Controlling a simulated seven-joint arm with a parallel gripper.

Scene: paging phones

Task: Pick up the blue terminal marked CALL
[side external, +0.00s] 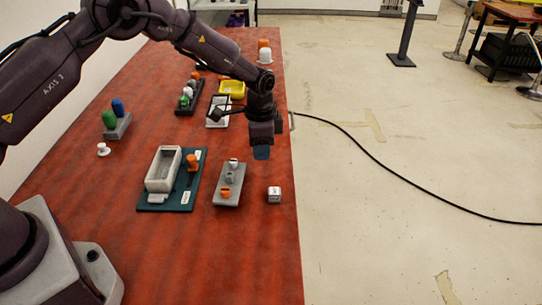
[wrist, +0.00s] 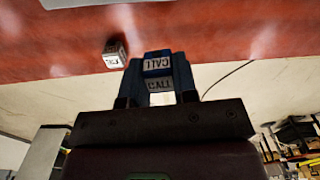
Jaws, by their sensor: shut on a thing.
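The blue terminal marked CALL (side external: 261,153) is between the fingers of my gripper (side external: 262,144), above the right side of the red table. In the wrist view the terminal (wrist: 157,64) shows two white CALL labels, one upside down in the picture. My gripper (wrist: 158,72) is shut on it, with a finger on each side. The fingers hide its sides. In the side view it appears raised clear of the tabletop.
A white cube with dark lettering (side external: 274,194) sits near the table's right edge; it also shows in the wrist view (wrist: 115,55). A grey rack (side external: 229,185) with small pieces and a green board (side external: 190,200) with a grey box stand left of it.

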